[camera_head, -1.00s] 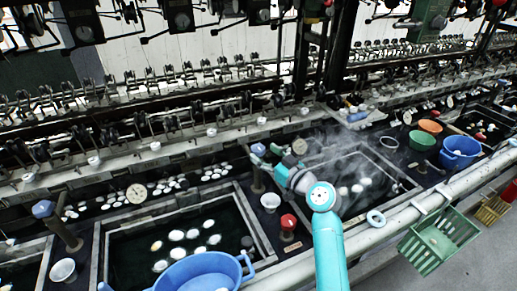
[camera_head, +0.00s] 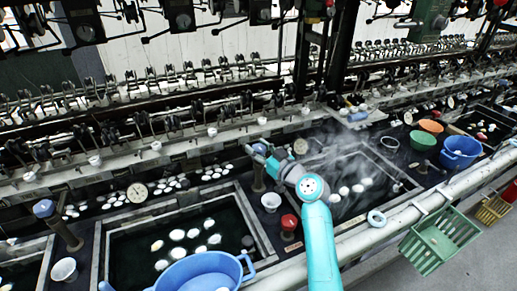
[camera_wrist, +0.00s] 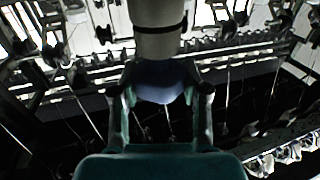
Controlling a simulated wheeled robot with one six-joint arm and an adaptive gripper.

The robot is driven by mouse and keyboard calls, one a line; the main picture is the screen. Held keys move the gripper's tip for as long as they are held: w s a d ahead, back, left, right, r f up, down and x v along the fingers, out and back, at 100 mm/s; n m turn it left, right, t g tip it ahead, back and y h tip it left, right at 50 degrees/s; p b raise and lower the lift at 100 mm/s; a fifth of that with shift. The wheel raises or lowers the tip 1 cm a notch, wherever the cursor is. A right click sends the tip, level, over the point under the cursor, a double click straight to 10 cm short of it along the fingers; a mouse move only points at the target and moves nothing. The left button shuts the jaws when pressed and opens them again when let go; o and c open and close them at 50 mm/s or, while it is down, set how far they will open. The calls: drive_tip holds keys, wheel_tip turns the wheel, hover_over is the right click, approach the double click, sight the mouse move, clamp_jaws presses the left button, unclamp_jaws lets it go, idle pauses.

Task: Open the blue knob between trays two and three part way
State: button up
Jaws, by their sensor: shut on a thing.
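In the wrist view, my gripper (camera_wrist: 160,100) has a finger on each side of the blue knob (camera_wrist: 160,82) and is shut on it. The knob's thick grey post (camera_wrist: 158,42) shows above it in that view. In the head view, my gripper (camera_head: 264,154) is at the top of this post (camera_head: 258,180), which stands between the large basin with white cocoons (camera_head: 245,215) and the steaming basin (camera_head: 405,185). My gripper mostly hides the knob there. How far the knob is turned cannot be told.
Another blue knob (camera_head: 44,208) stands on a post at the left. A red knob (camera_head: 289,222) and a white cup (camera_head: 271,202) are close to my arm. A blue tub (camera_head: 205,270) is in front, and a rail (camera_head: 400,218) runs along the front edge.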

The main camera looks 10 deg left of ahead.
drive_tip(key=n+g+y, duration=0.3)
drive_tip(key=g, duration=0.2)
drive_tip(key=shift+w+n, duration=0.1)
drive_tip(key=shift+n, duration=0.3)
drive_tip(key=shift+n+g+y, duration=0.7)
drive_tip(key=shift+n+g, duration=1.2)
drive_tip(key=shift+g, duration=1.3)
drive_tip(key=o, duration=1.2)
drive_tip(key=shift+c, duration=0.2)
drive_tip(key=shift+d, duration=0.1)
drive_tip(key=d, duration=1.1)
drive_tip(key=shift+s+d, duration=0.2)
drive_tip(key=shift+d, duration=0.2)
